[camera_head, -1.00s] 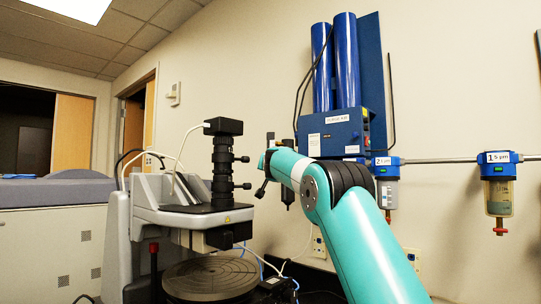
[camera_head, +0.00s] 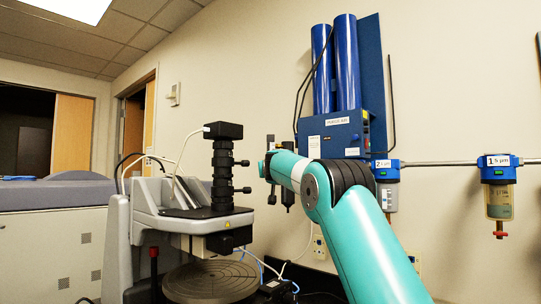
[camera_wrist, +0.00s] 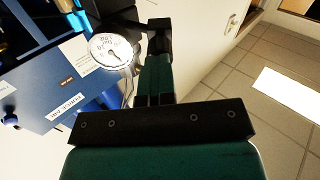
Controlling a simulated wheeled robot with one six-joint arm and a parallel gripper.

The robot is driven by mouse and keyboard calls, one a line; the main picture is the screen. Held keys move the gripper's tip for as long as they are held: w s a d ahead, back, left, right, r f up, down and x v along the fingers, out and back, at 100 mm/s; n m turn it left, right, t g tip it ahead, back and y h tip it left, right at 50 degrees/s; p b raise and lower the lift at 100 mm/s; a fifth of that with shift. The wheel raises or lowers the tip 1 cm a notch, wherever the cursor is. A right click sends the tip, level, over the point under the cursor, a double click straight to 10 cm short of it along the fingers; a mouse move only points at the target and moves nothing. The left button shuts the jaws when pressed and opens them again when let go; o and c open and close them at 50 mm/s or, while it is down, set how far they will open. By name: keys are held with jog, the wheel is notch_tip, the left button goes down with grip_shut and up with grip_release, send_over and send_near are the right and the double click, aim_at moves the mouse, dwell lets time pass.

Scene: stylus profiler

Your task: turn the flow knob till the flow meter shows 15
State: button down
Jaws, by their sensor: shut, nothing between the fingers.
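A round white dial gauge (camera_wrist: 110,50), apparently the flow meter, shows in the wrist view just left of my gripper (camera_wrist: 145,25). Its needle points to the lower right; its numbers are too small to read. My gripper is shut and empty, its dark fingers reaching toward the top of the wrist view, partly in front of the area beside the dial. In the head view my gripper (camera_head: 271,196) is a small dark shape at the left end of my teal arm, pointing down. I cannot make out the flow knob for certain; my gripper may hide it.
The blue purge-air box (camera_head: 338,132) with two blue cylinders hangs on the wall behind my arm. Filter bowls (camera_head: 499,198) hang from a pipe at the right. The stylus profiler (camera_head: 190,215) stands at the left, close to my gripper. Wall outlets are below.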

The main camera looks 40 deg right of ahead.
jog(key=n, duration=0.4)
jog(key=shift+n+p, duration=0.3)
jog(key=shift+p, duration=0.05)
jog(key=n+p, duration=0.2)
jog(key=n, duration=0.7)
jog(key=c, duration=1.7)
grip_release()
jog(key=shift+o, duration=0.2)
